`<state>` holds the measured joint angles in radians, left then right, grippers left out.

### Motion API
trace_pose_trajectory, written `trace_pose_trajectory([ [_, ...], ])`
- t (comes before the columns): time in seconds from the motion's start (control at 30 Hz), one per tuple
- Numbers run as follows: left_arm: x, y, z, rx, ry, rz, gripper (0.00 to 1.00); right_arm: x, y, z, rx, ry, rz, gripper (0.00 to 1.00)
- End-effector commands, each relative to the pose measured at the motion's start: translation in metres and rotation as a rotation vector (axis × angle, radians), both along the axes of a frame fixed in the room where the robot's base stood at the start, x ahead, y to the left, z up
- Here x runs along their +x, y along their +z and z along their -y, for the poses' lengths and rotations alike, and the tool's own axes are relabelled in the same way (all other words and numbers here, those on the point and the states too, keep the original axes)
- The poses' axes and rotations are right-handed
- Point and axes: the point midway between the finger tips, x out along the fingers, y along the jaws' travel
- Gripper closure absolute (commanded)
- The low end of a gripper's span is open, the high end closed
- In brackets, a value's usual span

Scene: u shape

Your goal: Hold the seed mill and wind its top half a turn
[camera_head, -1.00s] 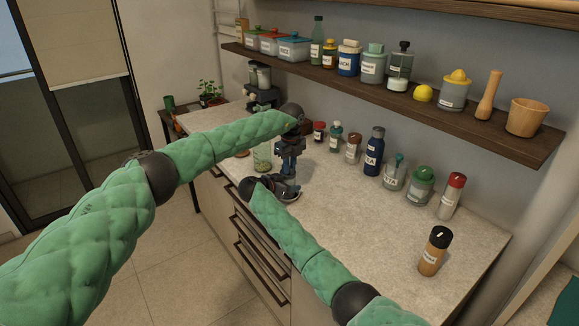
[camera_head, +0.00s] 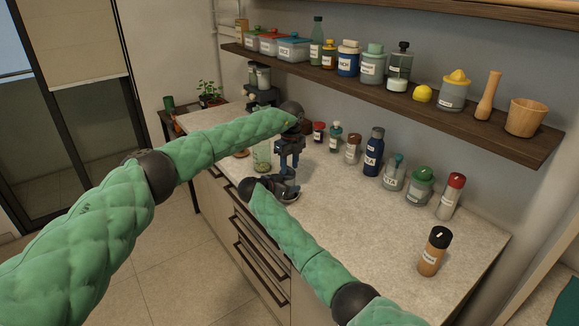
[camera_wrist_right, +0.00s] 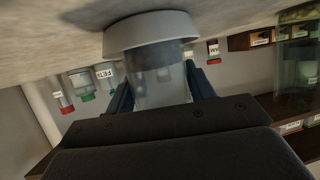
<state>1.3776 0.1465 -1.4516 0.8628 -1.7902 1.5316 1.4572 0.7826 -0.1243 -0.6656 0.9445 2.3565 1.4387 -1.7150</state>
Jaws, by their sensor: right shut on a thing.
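The seed mill shows in the right wrist view as a clear, greyish cylinder with a wide pale-grey base (camera_wrist_right: 150,32). The base rests on the counter, which appears at the top of that picture. My right gripper (camera_wrist_right: 160,92) is shut on the clear body, one dark finger on each side. In the head view the right gripper (camera_head: 284,188) is low over the counter's front edge, with the mill largely hidden. My left gripper (camera_head: 289,160) points down directly above it, over the mill's top. Its fingertips are too small and dark to tell whether they grip.
A clear jar (camera_head: 262,156) stands just left of the grippers. Several bottles and jars, including a dark blue bottle (camera_head: 374,152), line the wall at right. A brown shaker (camera_head: 434,252) stands near the front right. A loaded shelf (camera_head: 400,96) hangs above. The middle counter is clear.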

Motion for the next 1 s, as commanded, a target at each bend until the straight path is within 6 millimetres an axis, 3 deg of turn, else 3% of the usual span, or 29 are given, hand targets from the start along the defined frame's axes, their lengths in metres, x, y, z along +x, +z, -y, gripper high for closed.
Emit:
trace_pose_trajectory([
  [0.5, 0.001, 0.090, 0.002, 0.000, 0.000, 0.001, 0.60, 0.000, -0.001, 0.000, 0.000, 0.000, -0.001, 0.83],
  [0.7, 0.001, 0.109, 0.002, -0.001, 0.001, 0.001, 0.60, 0.000, -0.001, 0.000, 0.000, 0.000, -0.001, 0.83],
  [1.0, 0.001, 0.113, 0.002, 0.000, 0.001, 0.000, 0.60, 0.000, -0.001, 0.000, 0.000, 0.000, -0.001, 0.83],
])
